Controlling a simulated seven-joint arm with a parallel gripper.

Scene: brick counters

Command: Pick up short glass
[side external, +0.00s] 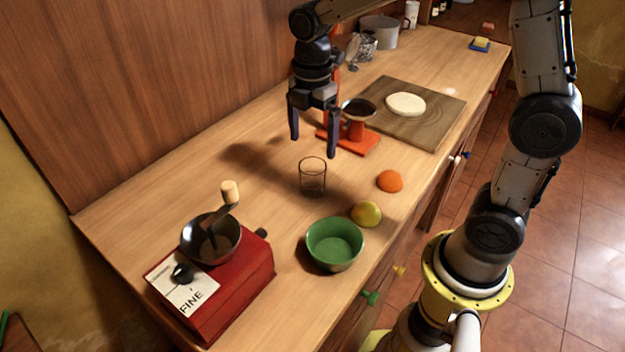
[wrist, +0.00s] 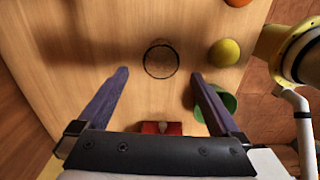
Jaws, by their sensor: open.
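The short glass (side external: 313,177) is clear and stands upright on the wooden counter, near the middle of the side view. In the wrist view its round rim (wrist: 160,61) shows from above, ahead of and between the two fingers. My gripper (side external: 313,146) is open and empty, held above the counter just behind the glass and apart from it.
A green bowl (side external: 334,243), a yellow lemon (side external: 366,214) and an orange (side external: 389,181) sit right of the glass. A red grinder (side external: 230,279) with a crank stands at the front left.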

